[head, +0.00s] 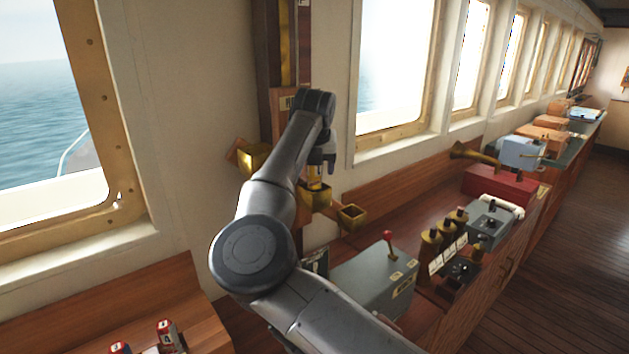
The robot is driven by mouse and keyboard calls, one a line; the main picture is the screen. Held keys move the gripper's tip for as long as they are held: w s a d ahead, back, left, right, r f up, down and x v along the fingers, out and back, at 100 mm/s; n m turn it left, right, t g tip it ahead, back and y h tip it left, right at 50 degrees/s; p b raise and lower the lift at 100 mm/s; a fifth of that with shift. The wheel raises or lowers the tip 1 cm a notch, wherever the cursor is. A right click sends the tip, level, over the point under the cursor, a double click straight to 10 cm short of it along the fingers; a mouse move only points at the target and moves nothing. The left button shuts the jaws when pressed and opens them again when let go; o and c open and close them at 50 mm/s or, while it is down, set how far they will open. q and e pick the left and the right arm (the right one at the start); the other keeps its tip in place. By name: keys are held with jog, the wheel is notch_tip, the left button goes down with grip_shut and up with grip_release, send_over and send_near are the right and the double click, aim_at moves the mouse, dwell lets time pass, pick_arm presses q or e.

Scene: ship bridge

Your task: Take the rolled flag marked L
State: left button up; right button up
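My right gripper (322,168) points down at the wooden post by the wall, just above the middle one of three square brass cups (318,198). A small yellow piece shows right under the gripper, at the middle cup; I cannot tell if it is a rolled flag or whether the fingers grip it. My arm hides much of this spot. No letter L is readable. Two red rolled things with small white labels, one on the left (120,348) and one on the right (167,332), stand at the bottom left edge. My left gripper is not in view.
The left brass cup (255,158) and the right brass cup (352,214) look empty. A grey box with a red-knobbed lever (375,275), brass-topped controls (440,238) and a red box (500,185) stand on the console to the right. Windows line the wall.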

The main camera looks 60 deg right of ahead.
jog(key=c, duration=1)
